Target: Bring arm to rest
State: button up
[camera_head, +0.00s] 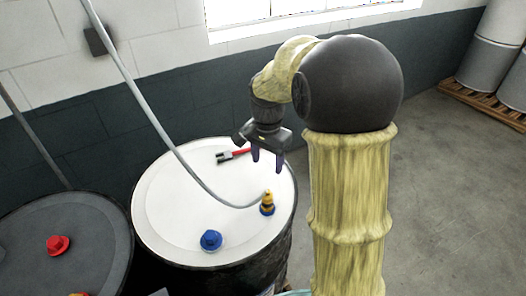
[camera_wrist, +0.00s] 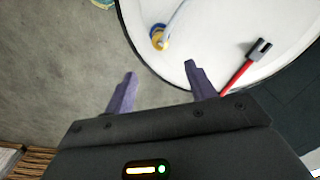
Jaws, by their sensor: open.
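My gripper (camera_head: 267,163) is open and empty. Its two purple fingers point down, with a wide gap between them in the wrist view (camera_wrist: 158,88). In the head view it hangs above the right part of a drum (camera_head: 165,215) with a white top. My arm, in a yellowish cover with a dark round joint, is bent and raised. The fingers hold nothing and appear apart from the drum top.
A dark drum (camera_head: 60,235) with a red cap (camera_head: 58,245) stands left.

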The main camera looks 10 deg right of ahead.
jog(key=s+f+n+t, duration=0.1)
jog(key=s+f+n, duration=0.2)
jog(key=s+n, duration=0.2)
jog(key=s+f+n+t, duration=0.1)
jog(key=s+f+n, duration=0.2)
jog(key=s, duration=0.6)
jog(key=shift+n, duration=0.9)
jog(key=shift+s, duration=0.1)
